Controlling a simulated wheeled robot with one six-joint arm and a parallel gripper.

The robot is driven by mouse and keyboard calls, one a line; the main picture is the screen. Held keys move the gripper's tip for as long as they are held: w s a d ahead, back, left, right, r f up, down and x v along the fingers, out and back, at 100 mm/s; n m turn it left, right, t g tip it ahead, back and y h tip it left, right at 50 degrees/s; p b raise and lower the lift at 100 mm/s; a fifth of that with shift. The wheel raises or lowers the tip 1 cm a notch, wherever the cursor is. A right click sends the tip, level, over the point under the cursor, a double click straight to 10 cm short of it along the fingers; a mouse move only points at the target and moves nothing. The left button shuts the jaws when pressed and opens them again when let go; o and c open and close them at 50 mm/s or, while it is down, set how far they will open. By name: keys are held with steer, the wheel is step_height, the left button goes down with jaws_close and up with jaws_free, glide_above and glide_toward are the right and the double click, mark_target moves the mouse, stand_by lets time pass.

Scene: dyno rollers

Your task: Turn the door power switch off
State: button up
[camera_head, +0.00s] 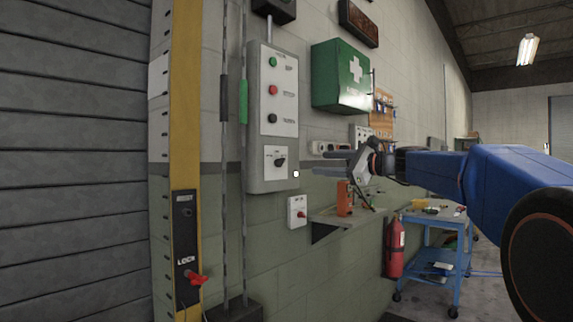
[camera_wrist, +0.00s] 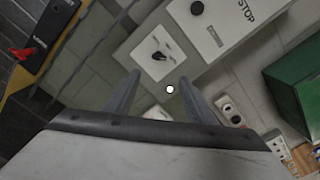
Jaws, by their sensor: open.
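A grey control box (camera_head: 270,118) is fixed to the wall, with green, red and black buttons on its upper plate. A black rotary switch (camera_head: 280,161) sits on a white plate at its lower end. In the wrist view this switch (camera_wrist: 160,55) shows just beyond the fingertips, on its white plate (camera_wrist: 150,43); its setting is too small to read. My gripper (camera_head: 316,163) is open and empty, to the right of the box and apart from the switch. Its two fingers (camera_wrist: 160,78) point toward the switch plate in the wrist view.
A small white box with a red knob (camera_head: 297,213) is below the control box. A shelf (camera_head: 350,217) with an orange item is under my gripper. A green first-aid cabinet (camera_head: 340,75), sockets (camera_wrist: 231,110) and a red lock handle (camera_head: 196,278) are nearby.

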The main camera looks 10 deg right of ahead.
mark_target(283, 163)
steer(key=x, duration=1.7)
steer(key=shift+s+f, duration=0.1)
steer(key=c, duration=1)
